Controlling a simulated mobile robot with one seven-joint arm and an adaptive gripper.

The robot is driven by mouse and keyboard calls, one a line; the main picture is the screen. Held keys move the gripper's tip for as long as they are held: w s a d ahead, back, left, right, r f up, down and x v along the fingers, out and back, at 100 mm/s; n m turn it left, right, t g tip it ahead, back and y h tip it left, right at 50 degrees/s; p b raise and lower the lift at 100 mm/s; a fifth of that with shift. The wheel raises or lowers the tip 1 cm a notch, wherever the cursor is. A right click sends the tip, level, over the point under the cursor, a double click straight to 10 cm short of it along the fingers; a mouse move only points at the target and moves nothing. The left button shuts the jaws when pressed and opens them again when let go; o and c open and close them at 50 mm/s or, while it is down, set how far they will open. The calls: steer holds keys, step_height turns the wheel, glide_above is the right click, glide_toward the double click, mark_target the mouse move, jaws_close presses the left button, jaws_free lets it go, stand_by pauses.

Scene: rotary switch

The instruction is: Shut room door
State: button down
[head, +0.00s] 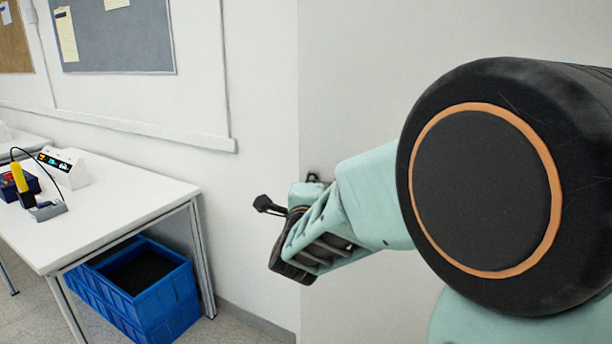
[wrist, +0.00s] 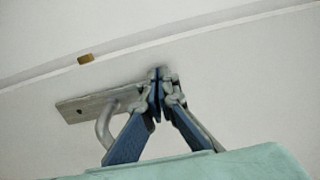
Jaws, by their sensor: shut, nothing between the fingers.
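The door (wrist: 45,140) is a pale flat panel in the wrist view, with a light edge strip running diagonally across. A small brass piece (wrist: 86,59) sits on that strip. A grey metal plate (wrist: 80,108) with a curved lever handle (wrist: 104,124) is on the panel. My gripper (wrist: 157,74) is shut and empty, its tips together beside the plate's right end. Whether the tips touch the door is unclear. In the head view a pale flat surface (head: 350,90), apparently the door, stands behind my arm. How far the door is open cannot be told.
A white table (head: 115,205) stands at the left, with a yellow-handled tool (head: 20,182) and a white device (head: 65,168) on it. Blue crates (head: 170,300) sit under it. Pinboards hang on the wall. My arm hides much of the right side.

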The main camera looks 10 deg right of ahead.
steer(key=shift+w, duration=0.25)
stand_by(0.3)
